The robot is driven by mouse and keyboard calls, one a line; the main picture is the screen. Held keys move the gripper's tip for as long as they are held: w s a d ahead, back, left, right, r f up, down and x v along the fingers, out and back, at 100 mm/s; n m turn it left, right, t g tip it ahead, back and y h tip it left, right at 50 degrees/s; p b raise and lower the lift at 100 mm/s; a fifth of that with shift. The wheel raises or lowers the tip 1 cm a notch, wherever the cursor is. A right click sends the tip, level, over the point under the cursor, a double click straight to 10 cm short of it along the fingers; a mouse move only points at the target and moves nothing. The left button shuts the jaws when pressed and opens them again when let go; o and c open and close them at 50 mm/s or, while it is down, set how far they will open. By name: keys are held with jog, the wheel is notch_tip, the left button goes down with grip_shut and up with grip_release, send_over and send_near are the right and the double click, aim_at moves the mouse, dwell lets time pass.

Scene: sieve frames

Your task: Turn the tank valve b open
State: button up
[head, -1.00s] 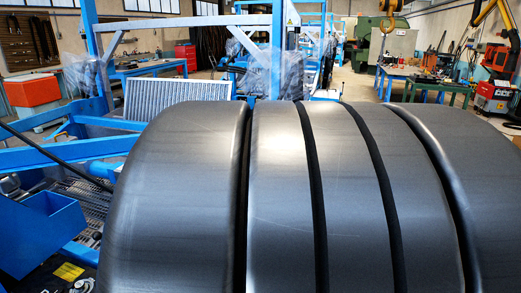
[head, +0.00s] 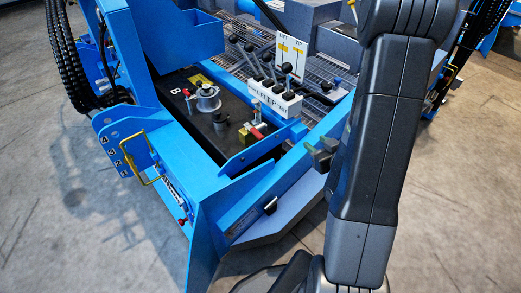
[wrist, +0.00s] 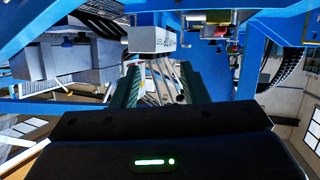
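In the head view, a black tank top marked B (head: 204,125) carries a silver round cap (head: 207,98). Near its front right corner is a small brass-coloured valve (head: 247,137) with a red handle (head: 258,130). Whether the handle lies in the open or closed position is too small to tell. The brass valve also shows at the top of the wrist view (wrist: 215,31). My gripper (head: 322,153) shows partly beside my arm, right of the valve and apart from it. In the wrist view its two dark green fingers (wrist: 159,85) are spread with nothing held between them.
A white lever block (head: 274,98) with several black-knobbed levers stands just behind the valve, below a LIFT/TIP sign (head: 291,52). Blue frame beams (head: 285,170) edge the tank. A yellow handle (head: 150,160) sticks out at left. Concrete floor (head: 80,230) is free at front left.

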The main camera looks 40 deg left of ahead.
aim_at(263, 139)
jog(key=s+a+f+n+g+y+b, duration=0.2)
jog(key=s+a+f+y+b, duration=0.25)
jog(key=a+f+b, duration=0.2)
jog(key=shift+y, duration=0.35)
jog(key=x, duration=0.9)
jog(key=s+x, duration=0.1)
jog(key=x, duration=0.3)
jog(key=shift+a+f, duration=0.2)
jog(key=shift+a, duration=0.4)
grip_shut()
